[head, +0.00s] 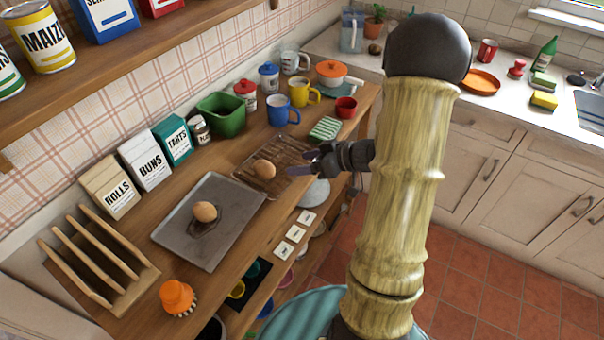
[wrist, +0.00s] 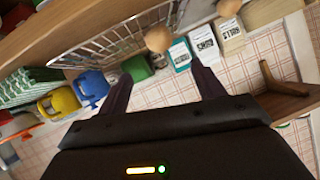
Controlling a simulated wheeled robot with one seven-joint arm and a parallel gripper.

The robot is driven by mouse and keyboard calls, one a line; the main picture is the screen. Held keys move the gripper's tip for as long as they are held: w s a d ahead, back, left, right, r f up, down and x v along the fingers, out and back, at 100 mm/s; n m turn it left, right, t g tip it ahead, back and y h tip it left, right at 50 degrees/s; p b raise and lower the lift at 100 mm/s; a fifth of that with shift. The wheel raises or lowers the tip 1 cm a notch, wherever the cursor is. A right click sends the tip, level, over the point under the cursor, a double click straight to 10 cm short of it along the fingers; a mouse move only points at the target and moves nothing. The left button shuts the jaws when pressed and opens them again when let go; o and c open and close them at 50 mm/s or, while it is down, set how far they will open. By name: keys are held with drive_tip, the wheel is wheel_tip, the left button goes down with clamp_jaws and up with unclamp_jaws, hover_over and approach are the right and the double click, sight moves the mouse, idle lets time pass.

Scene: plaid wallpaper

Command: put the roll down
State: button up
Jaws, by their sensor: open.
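One brown roll (head: 264,170) sits on the wire cooling rack (head: 243,176). A second roll (head: 205,211) sits on the grey baking tray (head: 235,200), over a dark patch. My gripper (head: 303,162) is open and empty, just to the right of the rack roll and apart from it. In the wrist view the rack roll (wrist: 158,38) shows beyond and between my spread fingers (wrist: 162,84), at the edge of the wire rack (wrist: 120,38). The tray roll (wrist: 228,7) shows at the top edge.
Boxes marked rolls (head: 110,184), buns (head: 146,158) and tarts (head: 173,140) line the wall. A green bin (head: 221,116), blue mug (head: 282,111), yellow mug (head: 303,92) and striped cloth (head: 325,129) stand behind the rack. A wooden slotted rack (head: 105,262) and orange brush (head: 178,296) are front left.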

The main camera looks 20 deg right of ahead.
drive_tip(key=s+a+r+m+g+h, duration=0.2)
drive_tip(key=s+a+m+g+h, duration=0.4)
drive_tip(key=s, duration=0.7)
drive_tip(key=a+h, duration=0.2)
drive_tip(key=h, duration=0.1)
drive_tip(key=shift+s+a, duration=0.35)
drive_tip(key=shift+s, duration=0.05)
